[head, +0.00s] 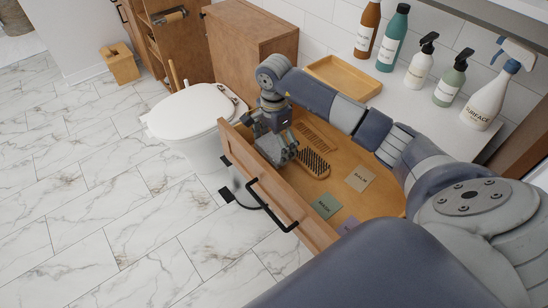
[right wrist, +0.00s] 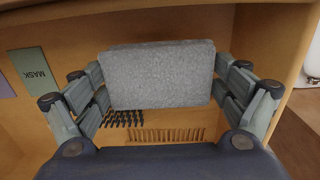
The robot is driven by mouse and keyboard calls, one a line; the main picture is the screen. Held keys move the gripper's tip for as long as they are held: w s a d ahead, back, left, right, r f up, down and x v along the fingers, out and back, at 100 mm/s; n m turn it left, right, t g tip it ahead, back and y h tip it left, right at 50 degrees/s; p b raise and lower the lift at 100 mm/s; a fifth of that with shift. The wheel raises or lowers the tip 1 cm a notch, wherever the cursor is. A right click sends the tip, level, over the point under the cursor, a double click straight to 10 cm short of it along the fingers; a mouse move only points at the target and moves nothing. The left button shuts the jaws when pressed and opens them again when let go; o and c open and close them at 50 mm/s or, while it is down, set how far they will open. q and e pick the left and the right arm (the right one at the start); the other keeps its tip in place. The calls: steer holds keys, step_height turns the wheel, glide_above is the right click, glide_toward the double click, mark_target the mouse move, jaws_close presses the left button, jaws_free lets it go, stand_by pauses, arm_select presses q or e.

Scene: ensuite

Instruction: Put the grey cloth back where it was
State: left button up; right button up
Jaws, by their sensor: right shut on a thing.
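The grey cloth (right wrist: 160,76) is a folded, fuzzy block held between the fingers of my right gripper (right wrist: 158,82) in the right wrist view. In the head view my right gripper (head: 277,143) is at the left end of the open wooden drawer (head: 318,231), with the grey cloth (head: 270,150) partly hidden by the fingers. The gripper is shut on the cloth, over the drawer's inside. I cannot tell whether the cloth touches the drawer floor. My left gripper is not in view.
The drawer holds a brush (head: 314,163), a wooden comb (head: 316,137) and several flat packets, such as a green one (head: 326,205). A wooden tray (head: 343,75) and several bottles stand on the counter. A toilet (head: 190,115) stands beyond the drawer.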

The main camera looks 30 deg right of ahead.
mark_target(274, 154)
step_height(274, 154, down, 4)
steer(key=shift+r+b, duration=0.1)
steer(key=shift+b, duration=1)
steer(key=shift+f, duration=0.3)
steer(key=shift+r, duration=0.1)
steer(key=o, duration=0.7)
steer(key=shift+f, duration=0.2)
steer(key=shift+o, duration=0.2)
